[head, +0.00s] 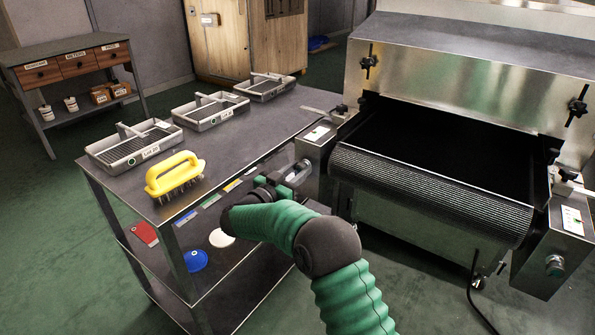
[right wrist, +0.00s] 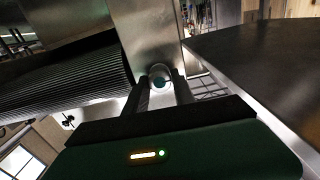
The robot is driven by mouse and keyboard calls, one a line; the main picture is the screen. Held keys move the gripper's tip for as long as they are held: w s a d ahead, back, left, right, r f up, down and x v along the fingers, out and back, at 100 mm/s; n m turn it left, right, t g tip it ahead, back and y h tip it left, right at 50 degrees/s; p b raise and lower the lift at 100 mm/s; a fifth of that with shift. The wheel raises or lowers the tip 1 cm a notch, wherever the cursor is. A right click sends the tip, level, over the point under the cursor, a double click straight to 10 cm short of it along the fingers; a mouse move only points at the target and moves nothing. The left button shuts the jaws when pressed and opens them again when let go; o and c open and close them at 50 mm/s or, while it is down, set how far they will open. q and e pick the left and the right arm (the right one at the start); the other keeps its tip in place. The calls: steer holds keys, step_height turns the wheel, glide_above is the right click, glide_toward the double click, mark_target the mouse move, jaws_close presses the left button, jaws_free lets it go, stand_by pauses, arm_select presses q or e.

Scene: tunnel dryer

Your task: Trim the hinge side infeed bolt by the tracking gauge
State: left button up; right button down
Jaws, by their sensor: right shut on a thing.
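The tunnel dryer's infeed has a dark mesh belt (head: 430,185) curling over its front roller. A steel side box (head: 313,155) stands at the belt's left end, with a small white plate (head: 318,132) on top that may be the tracking gauge; its markings are too small to read. My right gripper (head: 296,172) reaches the front of this box. In the right wrist view its two fingers are shut on a round silver bolt head (right wrist: 160,77) with a green centre. The matching bolt (head: 555,265) shows on the right side box, with another white plate (head: 572,220) above. My left gripper is out of view.
A dark steel cart (head: 245,135) stands left of the dryer, close to my right gripper. It holds several metal trays (head: 210,112) and a yellow brush (head: 175,174). A drawer bench (head: 75,65) is at the back left. Green floor is clear in front of the dryer.

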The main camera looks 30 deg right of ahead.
steer(key=shift+r+m+p, duration=0.1)
steer(key=shift+m+p, duration=0.7)
steer(key=shift+m, duration=0.3)
steer(key=m+p, duration=0.1)
steer(key=m, duration=0.1)
steer(key=shift+m, duration=0.3)
steer(key=m, duration=0.2)
steer(key=shift+s+f+m, duration=0.1)
steer(key=shift+f+m, duration=0.1)
steer(key=shift+m, duration=0.2)
steer(key=shift+f+m, duration=0.15)
steer(key=shift+m, duration=1.55)
steer(key=c, duration=1.3)
jaws_free()
steer(key=shift+o, duration=1.1)
